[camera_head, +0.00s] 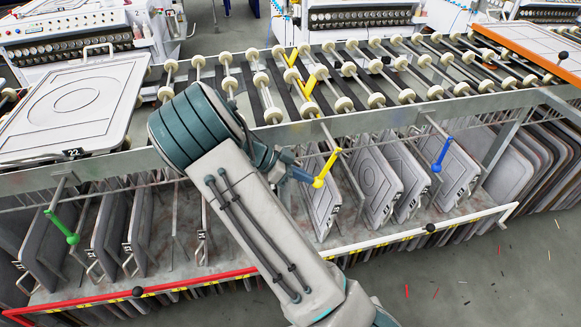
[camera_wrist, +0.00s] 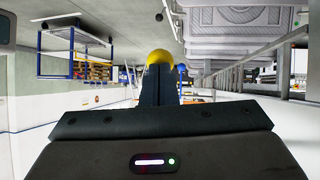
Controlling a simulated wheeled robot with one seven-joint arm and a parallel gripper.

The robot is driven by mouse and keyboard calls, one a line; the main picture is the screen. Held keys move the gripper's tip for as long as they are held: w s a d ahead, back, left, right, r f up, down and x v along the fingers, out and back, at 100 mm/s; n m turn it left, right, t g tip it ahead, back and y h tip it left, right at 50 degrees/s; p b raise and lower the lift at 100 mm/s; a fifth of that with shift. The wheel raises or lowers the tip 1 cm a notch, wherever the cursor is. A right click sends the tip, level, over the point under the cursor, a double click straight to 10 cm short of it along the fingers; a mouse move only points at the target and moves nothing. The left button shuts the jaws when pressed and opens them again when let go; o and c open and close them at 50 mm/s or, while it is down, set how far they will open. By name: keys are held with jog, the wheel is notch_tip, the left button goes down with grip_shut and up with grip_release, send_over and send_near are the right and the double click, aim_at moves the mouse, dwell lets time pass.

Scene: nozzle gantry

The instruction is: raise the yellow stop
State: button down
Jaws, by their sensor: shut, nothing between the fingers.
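A yellow lever (camera_head: 327,168) hangs tilted at the front of the roller rack, with a yellow ball knob at its lower end. The yellow knob (camera_wrist: 158,58) also shows in the wrist view, straight beyond the fingertips and partly hidden by them. Two yellow stop pieces (camera_head: 311,83) stick up at a slant between the rollers behind the lever. My gripper (camera_head: 304,177) is shut and empty, its tips just left of the yellow knob in the head view. The fingers (camera_wrist: 158,85) stand together in the wrist view. I cannot tell whether they touch the knob.
A blue lever (camera_head: 441,156) hangs to the right and a green lever (camera_head: 64,228) to the far left. Grey panels (camera_head: 375,180) stand in slots under the roller bed (camera_head: 340,75). A red and white rail (camera_head: 380,245) runs along the front. Open floor lies at lower right.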

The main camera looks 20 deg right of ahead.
aim_at(318, 181)
jog(key=d+f+h+b, duration=0.1)
jog(key=b, duration=0.1)
jog(key=d+f+h+b, duration=0.1)
jog(key=h+b, duration=0.1)
jog(key=shift+s+d+f, duration=0.1)
jog(key=shift+d+f, duration=0.1)
jog(key=shift+f, duration=0.15)
jog(key=shift+s+d+f+m+g+h+b, duration=0.15)
jog(key=shift+d+m+g+h+b, duration=0.25)
jog(key=shift+d+h+b, duration=0.4)
jog(key=shift+d, duration=0.15)
jog(key=v, duration=1.4)
jog(key=shift+a, duration=0.2)
